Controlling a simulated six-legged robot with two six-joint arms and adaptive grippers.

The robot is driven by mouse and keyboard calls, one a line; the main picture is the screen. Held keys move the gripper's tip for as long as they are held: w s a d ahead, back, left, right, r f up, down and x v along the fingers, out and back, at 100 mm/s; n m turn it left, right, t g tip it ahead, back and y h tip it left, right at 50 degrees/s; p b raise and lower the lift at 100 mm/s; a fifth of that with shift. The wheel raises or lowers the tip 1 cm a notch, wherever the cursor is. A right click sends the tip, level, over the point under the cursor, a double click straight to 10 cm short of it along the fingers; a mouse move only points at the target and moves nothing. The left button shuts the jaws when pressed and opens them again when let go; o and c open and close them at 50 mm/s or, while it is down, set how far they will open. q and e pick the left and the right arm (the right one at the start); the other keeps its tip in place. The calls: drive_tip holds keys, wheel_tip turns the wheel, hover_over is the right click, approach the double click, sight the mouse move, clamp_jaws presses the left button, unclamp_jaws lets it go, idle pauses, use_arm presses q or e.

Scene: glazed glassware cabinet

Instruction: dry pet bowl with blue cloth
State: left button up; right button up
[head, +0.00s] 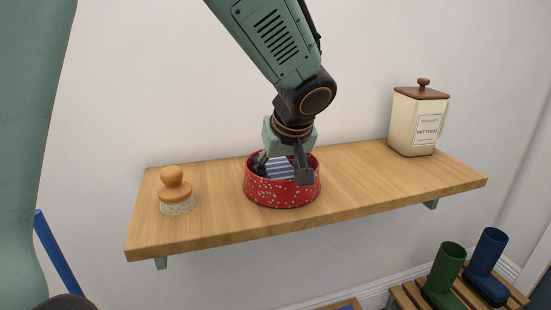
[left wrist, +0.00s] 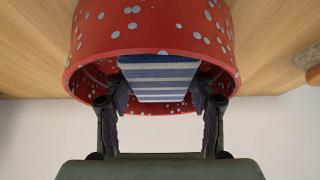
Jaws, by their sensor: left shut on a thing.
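The pet bowl (head: 283,194) is red with pale speckles and stands on the wooden shelf. The blue cloth (head: 278,168), striped blue and white, is inside the bowl. My left gripper (head: 282,172) reaches down into the bowl from above. In the left wrist view, my left gripper (left wrist: 160,100) has its two dark fingers on either side of the cloth (left wrist: 158,80), shut on it, within the rim of the bowl (left wrist: 150,30). The cloth's lower part is hidden by the bowl wall in the head view. My right gripper is not in view.
The wooden shelf (head: 360,175) holds a brush (head: 175,190) with a wooden knob at the left and a pet food canister (head: 418,120) at the right. The shelf is clear on both sides of the bowl. Green (head: 445,275) and blue (head: 486,267) boots stand on a slatted rack below right.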

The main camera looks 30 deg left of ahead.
sight(279, 167)
use_arm(q)
drive_tip(key=shift+a+f+b, duration=0.1)
drive_tip(key=shift+a+b, duration=0.55)
drive_tip(key=shift+a, duration=0.05)
drive_tip(key=shift+d+r+p, duration=0.2)
drive_tip(key=shift+d+p, duration=0.25)
drive_tip(key=shift+d, duration=0.3)
wheel_tip(279, 167, up, 12)
drive_tip(key=p, duration=0.9)
drive_tip(key=shift+r+p, duration=0.25)
drive_tip(key=shift+p, duration=0.15)
